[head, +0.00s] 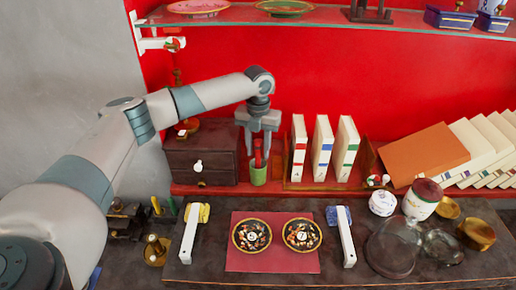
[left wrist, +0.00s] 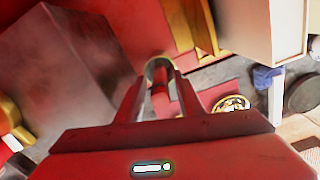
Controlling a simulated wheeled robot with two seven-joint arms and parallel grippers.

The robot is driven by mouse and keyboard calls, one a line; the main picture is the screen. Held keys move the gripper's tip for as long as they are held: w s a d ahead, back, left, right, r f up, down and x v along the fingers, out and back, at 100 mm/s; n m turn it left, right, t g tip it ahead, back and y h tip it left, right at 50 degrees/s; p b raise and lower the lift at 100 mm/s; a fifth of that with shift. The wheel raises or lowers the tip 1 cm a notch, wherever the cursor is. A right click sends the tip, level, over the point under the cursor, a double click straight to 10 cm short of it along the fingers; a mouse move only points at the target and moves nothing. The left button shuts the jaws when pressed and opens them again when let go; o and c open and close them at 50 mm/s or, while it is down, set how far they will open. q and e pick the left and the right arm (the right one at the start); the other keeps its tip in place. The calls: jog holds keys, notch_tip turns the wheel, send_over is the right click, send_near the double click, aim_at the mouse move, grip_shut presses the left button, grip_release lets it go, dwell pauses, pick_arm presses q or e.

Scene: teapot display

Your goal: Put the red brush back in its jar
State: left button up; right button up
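The red brush (head: 258,152) stands about upright, its lower end at the mouth of a small green jar (head: 258,175) on the red ledge. The brush seems to be inside the jar, but how deep is hidden. My left gripper (head: 258,146) points down above the jar, with one finger on each side of the brush. A gap seems to show beside the brush, so the fingers look open. In the left wrist view, the red brush (left wrist: 160,102) lies between the fingers and the jar's rim (left wrist: 158,66) shows beyond the fingertips. My right gripper is out of view.
A dark wooden drawer box (head: 202,158) stands close left of the jar. Upright books (head: 322,150) stand close right. A glass shelf (head: 330,17) with plates hangs above. In front are a red mat (head: 272,264) with two round dishes, and glass domes (head: 392,250).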

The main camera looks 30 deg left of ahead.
aim_at(258, 140)
pick_arm(q)
jog(key=shift+r, duration=0.15)
notch_tip(258, 140, up, 6)
jog(key=shift+w+f+b, duration=0.1)
jog(key=shift+b, duration=1.1)
jog(key=shift+r, duration=0.85)
